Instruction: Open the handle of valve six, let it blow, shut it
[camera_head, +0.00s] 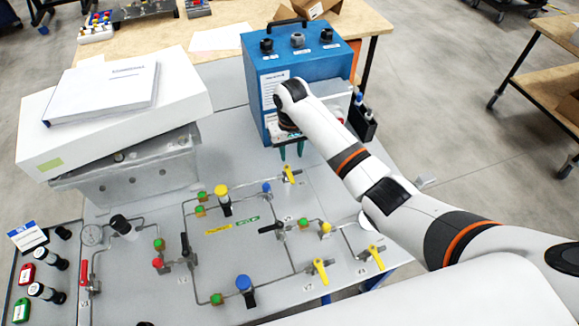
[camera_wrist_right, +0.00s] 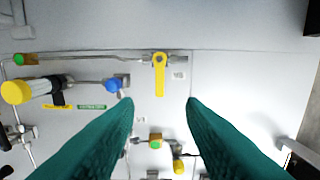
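Three yellow lever handles show on the grey panel in the head view: one at the upper right (camera_head: 289,175), one at the lower middle (camera_head: 320,270) and one at the lower right (camera_head: 375,257). The number labels are too small to read, so I cannot tell which is valve six. My right gripper (camera_head: 291,150) is above the panel near the upper handle. In the right wrist view its teal fingers (camera_wrist_right: 160,103) are apart and empty. The upper handle (camera_wrist_right: 159,76) lies ahead between them, crosswise to its tube. My left gripper is not in view.
A blue case (camera_head: 262,85) stands behind my right gripper. A white box with a thick book (camera_head: 105,90) is at left. A blue knob (camera_wrist_right: 113,85) and a yellow knob (camera_wrist_right: 16,91) are left of the handle. Bare panel lies right of it.

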